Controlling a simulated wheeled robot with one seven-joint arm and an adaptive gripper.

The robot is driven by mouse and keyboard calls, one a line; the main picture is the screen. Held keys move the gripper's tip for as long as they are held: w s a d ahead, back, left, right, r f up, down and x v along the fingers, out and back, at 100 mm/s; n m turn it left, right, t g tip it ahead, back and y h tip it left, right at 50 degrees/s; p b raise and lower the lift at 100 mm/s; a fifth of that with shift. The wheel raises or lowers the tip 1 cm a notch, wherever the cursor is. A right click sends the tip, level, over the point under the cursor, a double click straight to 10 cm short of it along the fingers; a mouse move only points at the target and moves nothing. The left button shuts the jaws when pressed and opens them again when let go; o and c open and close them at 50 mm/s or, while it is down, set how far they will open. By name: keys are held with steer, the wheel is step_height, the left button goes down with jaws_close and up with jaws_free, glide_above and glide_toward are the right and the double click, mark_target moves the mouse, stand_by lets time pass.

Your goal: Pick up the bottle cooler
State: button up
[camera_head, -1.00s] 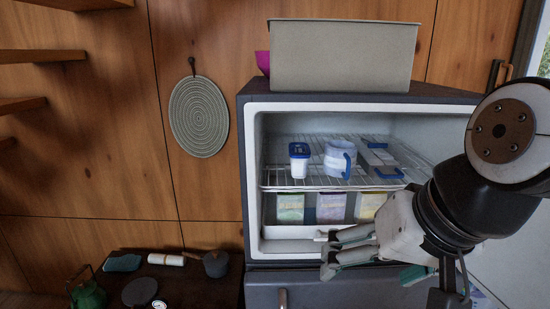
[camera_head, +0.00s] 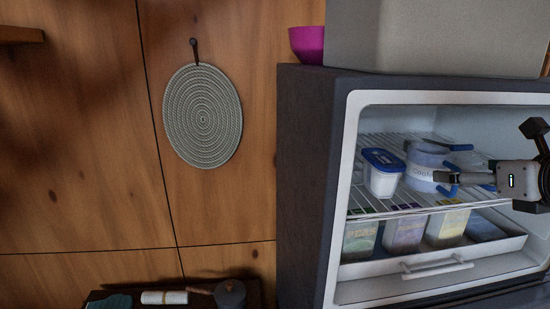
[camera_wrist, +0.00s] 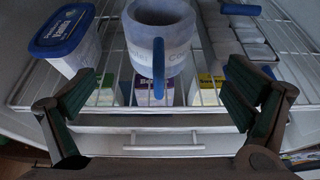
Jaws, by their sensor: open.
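The bottle cooler (camera_head: 422,160) is a pale blue-grey cylinder with lettering, standing upright on the wire shelf inside the open freezer compartment. In the wrist view the bottle cooler (camera_wrist: 166,38) is at top centre, its open top and a dark blue handle (camera_wrist: 158,70) facing me. My gripper (camera_head: 448,184) reaches in from the right in the head view and overlaps the cooler's right part. In the wrist view my gripper (camera_wrist: 165,84) is open, with one finger on each side of the handle and nothing between the pads touching it. The cooler's far side is hidden.
A white tub with a blue lid (camera_head: 383,172) stands close left of the cooler. An ice-cube tray (camera_wrist: 245,38) lies to its right. The wire shelf (camera_head: 385,208) is above a drawer of cartons with a white handle (camera_head: 437,268). The freezer's left wall (camera_head: 338,200) bounds the space.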

mark_target(450, 163)
steer(key=w+b, duration=0.1)
steer(key=w, duration=0.3)
steer(key=shift+w+a, duration=0.15)
steer(key=shift+w, duration=0.25)
steer(key=w+b, duration=0.1)
steer(key=w, duration=0.3)
steer(key=shift+w+a+f, duration=0.1)
steer(key=shift+w, duration=0.3)
steer(key=shift+w+f, duration=0.2)
steer(key=shift+w, duration=0.15)
steer(key=shift+r, duration=0.1)
steer(key=c, duration=1.5)
